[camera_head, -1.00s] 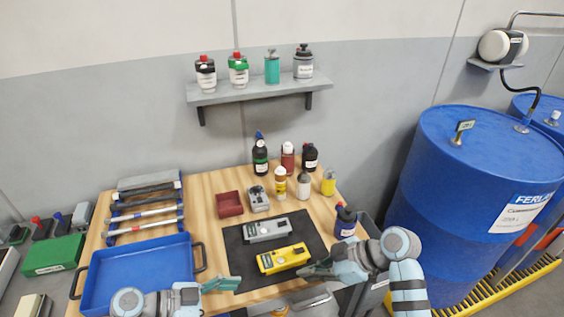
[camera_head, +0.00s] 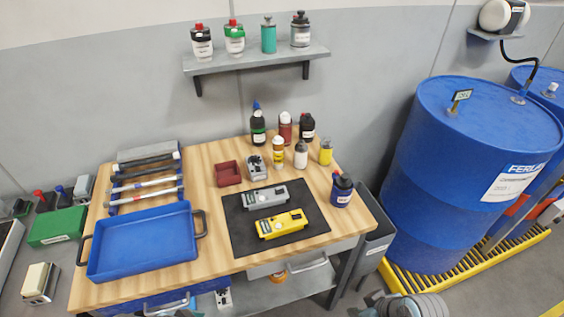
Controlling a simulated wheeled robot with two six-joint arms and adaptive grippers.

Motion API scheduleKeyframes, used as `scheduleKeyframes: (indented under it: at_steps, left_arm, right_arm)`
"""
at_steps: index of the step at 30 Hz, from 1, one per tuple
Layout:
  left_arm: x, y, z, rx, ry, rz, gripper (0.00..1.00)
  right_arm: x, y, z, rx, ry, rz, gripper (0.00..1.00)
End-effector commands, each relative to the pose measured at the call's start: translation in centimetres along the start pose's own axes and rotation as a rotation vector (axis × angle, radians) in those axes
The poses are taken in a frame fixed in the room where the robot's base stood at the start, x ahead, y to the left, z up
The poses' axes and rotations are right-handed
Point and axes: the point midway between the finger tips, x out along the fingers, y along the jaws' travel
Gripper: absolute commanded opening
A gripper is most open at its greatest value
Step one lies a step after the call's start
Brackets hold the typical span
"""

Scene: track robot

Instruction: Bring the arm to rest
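My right arm shows only in part at the bottom edge, right of the workbench (camera_head: 300,259). A small dark piece at its left end may be my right gripper (camera_head: 374,299); its fingers are too unclear to tell open from shut. It is apart from the bench and the things on it. My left gripper is not clearly in view; at most a sliver of my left arm shows at the bottom edge below the bench. A yellow device (camera_head: 281,223) and a grey device (camera_head: 266,197) lie on a black mat (camera_head: 240,242).
A blue tray (camera_head: 142,245) lies on the bench's left side. A dark blue bottle (camera_head: 342,190) stands near the right edge, other bottles behind. A bin (camera_head: 374,247) stands right of the bench. A blue drum (camera_head: 440,200) stands farther right. A drawer (camera_head: 292,264) fronts the bench.

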Motion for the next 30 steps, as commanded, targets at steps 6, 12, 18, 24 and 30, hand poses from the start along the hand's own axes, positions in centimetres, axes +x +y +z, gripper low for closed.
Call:
scheduleKeyframes:
  at_steps: [6, 12, 18, 24, 30]
  left_arm:
    - [-4.6, -1.3, 4.5, -0.323, -0.098, -0.29, 0.71]
    - [-4.2, -3.3, 7.5, -0.492, -0.124, -0.432, 0.71]
    - [2.3, -4.9, 10.7, -0.506, -0.159, -0.42, 0.71]
    - [9.4, -5.4, 16.3, -0.525, -0.202, -0.406, 0.71]
    - [16.2, -2.9, 26.1, -0.554, -0.266, -0.383, 0.71]
  right_arm:
    - [-3.8, 0.9, 7.0, 0.27, -0.052, 0.211, 0.0]
    - [-2.6, 2.1, 10.1, 0.391, -0.069, 0.299, 0.0]
    - [4.2, 3.2, 12.8, 0.404, -0.106, 0.289, 0.0]
    - [11.7, 3.3, 17.9, 0.42, -0.152, 0.277, 0.0]
    - [18.9, 0.9, 27.5, 0.444, -0.218, 0.257, 0.0]
